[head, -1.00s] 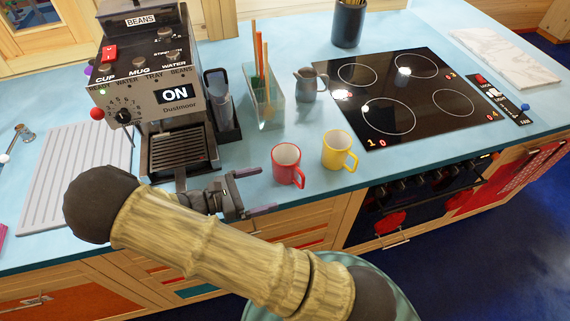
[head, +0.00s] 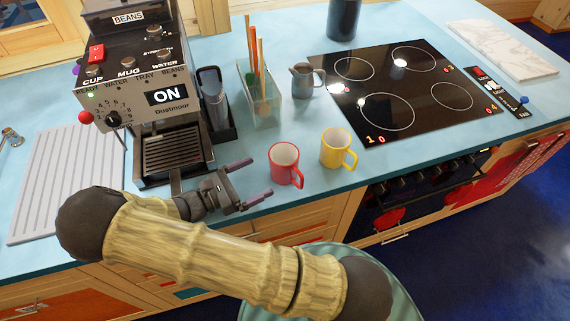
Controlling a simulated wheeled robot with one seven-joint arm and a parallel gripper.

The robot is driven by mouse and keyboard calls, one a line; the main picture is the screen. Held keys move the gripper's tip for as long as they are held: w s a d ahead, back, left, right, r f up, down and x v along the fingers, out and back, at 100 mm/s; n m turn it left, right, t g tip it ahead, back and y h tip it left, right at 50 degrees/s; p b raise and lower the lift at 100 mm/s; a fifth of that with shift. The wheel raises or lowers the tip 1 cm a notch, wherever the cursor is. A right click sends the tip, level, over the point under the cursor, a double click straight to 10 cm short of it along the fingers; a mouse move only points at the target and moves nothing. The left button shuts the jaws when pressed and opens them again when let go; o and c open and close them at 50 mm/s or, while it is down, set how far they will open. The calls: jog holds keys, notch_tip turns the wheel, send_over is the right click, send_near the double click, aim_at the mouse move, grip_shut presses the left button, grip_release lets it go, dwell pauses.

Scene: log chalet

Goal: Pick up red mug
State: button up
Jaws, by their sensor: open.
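The red mug (head: 284,166) stands upright on the light blue counter, near its front edge, with its handle toward the lower right. My gripper (head: 257,182) is just to the left of the red mug and a little in front of it. Its two purple-grey fingers are apart and point right, toward the mug. Nothing is between the fingers. I cannot tell whether a fingertip touches the mug.
A yellow mug (head: 336,149) stands close to the right of the red mug. Behind are a grey jug (head: 303,80), a glass holder with sticks (head: 261,103) and a coffee machine (head: 150,95). A black hob (head: 425,95) lies to the right.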

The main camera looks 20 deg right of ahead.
aim_at(272, 170)
jog(key=shift+p+x, duration=0.45)
jog(key=shift+x, duration=1.95)
jog(key=shift+d, duration=0.1)
jog(key=p+x, duration=0.2)
jog(key=x, duration=0.3)
jog(key=shift+w, duration=0.2)
jog(key=c, duration=1.3)
notch_tip(272, 170, up, 10)
jog(key=shift+b, duration=0.5)
